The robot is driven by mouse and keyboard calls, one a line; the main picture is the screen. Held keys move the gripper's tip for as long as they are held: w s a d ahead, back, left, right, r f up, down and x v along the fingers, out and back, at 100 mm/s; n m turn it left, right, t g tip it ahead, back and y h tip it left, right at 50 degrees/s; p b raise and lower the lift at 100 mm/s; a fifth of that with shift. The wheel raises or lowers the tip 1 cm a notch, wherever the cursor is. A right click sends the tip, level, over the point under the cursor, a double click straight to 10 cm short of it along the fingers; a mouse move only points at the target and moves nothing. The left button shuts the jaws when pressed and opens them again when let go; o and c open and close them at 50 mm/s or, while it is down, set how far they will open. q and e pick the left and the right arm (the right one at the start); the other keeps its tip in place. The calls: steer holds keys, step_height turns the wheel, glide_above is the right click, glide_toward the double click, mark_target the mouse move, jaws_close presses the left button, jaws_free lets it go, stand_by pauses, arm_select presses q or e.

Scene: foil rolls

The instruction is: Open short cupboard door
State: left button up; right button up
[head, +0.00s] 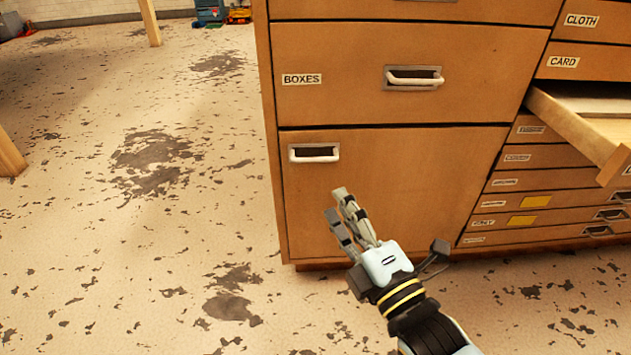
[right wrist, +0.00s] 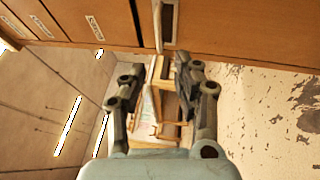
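The short cupboard door (head: 395,195) is the plain wooden front below the drawer labelled BOXES. It looks shut. Its pale bar handle (head: 314,153) sits in a metal recess at the door's upper left. My right gripper (head: 340,203) is in front of the door, below and a little right of the handle in the picture. In the right wrist view its two fingers (right wrist: 158,84) are spread with nothing between them. A handle (right wrist: 158,27) shows beyond the fingertips there, apart from them. My left gripper is in neither view.
The BOXES drawer (head: 390,75) above is shut. At the right, a drawer (head: 585,125) stands pulled out above several shallow shut drawers. The patchy floor (head: 120,240) left of the cabinet is clear nearby. Wooden legs (head: 8,155) stand at the far left.

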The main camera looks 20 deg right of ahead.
steer(key=b, duration=0.2)
glide_toward(315, 164)
steer(key=w+a+r, duration=0.2)
steer(key=w+r, duration=0.2)
steer(key=w, duration=0.1)
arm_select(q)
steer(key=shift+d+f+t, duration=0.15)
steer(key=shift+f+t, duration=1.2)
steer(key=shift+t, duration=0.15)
arm_select(e)
steer(key=shift+w+a+r, duration=0.25)
steer(key=shift+w+r, duration=0.1)
steer(key=shift+w, duration=0.2)
jaws_close()
